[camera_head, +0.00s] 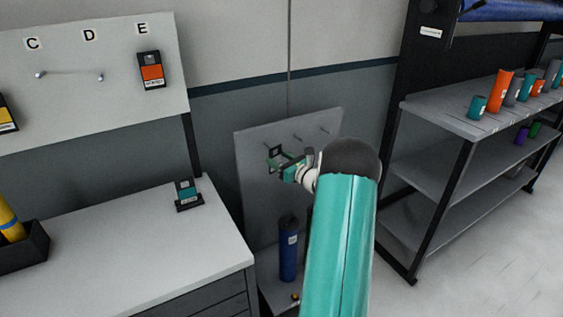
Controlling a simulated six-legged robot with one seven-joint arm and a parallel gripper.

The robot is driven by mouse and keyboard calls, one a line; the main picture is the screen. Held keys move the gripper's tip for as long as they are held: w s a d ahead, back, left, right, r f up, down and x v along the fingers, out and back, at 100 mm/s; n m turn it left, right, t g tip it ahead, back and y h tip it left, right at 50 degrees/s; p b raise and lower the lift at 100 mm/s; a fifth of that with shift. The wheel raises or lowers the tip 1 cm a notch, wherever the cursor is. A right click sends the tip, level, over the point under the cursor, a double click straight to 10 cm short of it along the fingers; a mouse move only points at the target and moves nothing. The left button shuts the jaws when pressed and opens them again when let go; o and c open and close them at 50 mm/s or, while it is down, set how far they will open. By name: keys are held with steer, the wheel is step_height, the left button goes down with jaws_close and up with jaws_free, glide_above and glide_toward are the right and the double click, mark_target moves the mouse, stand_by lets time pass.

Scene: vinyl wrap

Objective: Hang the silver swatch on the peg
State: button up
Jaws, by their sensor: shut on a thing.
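My gripper (283,163) is in front of a grey upright panel, at the far end of my teal arm. It is shut on a small dark-edged thing (273,153), too small and too much covered to identify surely as the silver swatch. Bare pegs stick out under the letters C (41,75) and D (100,77) on the pale wall board (70,115). An orange swatch (151,71) hangs under E. No clearly silver swatch shows elsewhere.
The grey panel (252,205) has several pegs (297,136). A blue roll (288,250) stands below it. A teal swatch (186,190) rests in a dark stand on the bench (130,255). A shelf rack (450,120) stands right. Part of a yellow swatch (6,115) shows left.

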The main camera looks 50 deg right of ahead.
mark_target(278, 157)
steer(key=shift+w+d+f, duration=0.1)
steer(key=shift+w+d, duration=0.15)
steer(key=shift+w, duration=0.55)
steer(key=shift+w+d+f, duration=0.1)
steer(key=shift+w+d, duration=0.1)
steer(key=shift+w, duration=0.6)
steer(key=shift+w+d+f, duration=0.2)
steer(key=shift+w+f, duration=0.15)
steer(key=shift+w, duration=0.2)
steer(key=o, duration=1)
steer(key=shift+o, duration=0.2)
steer(key=s, duration=1.3)
steer(key=shift+s+a+f, duration=0.3)
steer(key=shift+s+a, duration=0.05)
steer(key=shift+s, duration=0.05)
